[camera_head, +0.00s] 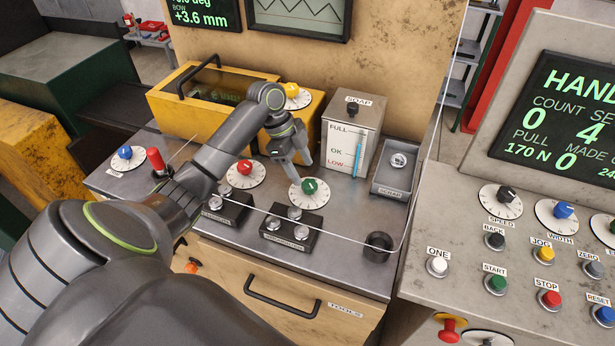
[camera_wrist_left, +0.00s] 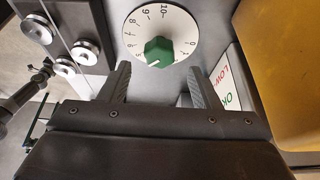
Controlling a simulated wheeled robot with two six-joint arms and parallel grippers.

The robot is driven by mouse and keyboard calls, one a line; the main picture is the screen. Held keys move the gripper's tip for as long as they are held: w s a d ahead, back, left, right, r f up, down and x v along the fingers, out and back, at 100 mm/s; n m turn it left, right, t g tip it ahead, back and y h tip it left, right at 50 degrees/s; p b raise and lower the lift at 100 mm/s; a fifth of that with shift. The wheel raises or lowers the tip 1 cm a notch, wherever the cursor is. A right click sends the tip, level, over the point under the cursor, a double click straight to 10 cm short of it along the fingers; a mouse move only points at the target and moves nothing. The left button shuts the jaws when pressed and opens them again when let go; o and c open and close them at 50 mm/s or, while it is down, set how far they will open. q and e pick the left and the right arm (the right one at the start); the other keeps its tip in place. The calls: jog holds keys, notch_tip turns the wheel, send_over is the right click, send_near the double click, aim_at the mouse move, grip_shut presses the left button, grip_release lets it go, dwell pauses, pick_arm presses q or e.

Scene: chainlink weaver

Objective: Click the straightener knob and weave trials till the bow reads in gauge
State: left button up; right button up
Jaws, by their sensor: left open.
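A green knob (camera_head: 309,186) sits on a white numbered dial on the grey bench. It also shows in the left wrist view (camera_wrist_left: 158,50), just beyond and between the fingertips. My left gripper (camera_head: 295,163) is open and empty, just behind and above this knob, apart from it. A red knob (camera_head: 244,167), a blue knob (camera_head: 125,152) and a yellow knob (camera_head: 291,89) sit on similar dials. A dark readout (camera_head: 205,14) at the top shows bow +3.6 mm. A thin wire (camera_head: 330,236) runs across the bench past several metal rollers (camera_head: 290,228). My right gripper is not in view.
A soap tank (camera_head: 352,118) with a blue level strip stands right of my left gripper, beside a scrap tray (camera_head: 391,186). A yellow box (camera_head: 205,97) stands behind. At right is a panel (camera_head: 450,205) of knobs and buttons, below a display (camera_head: 560,115) reading count 0, set 4.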

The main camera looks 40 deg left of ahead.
aim_at(308, 182)
pick_arm(q)
jog(key=x, duration=0.5)
jog(key=shift+f, duration=0.1)
jog(key=c, duration=1)
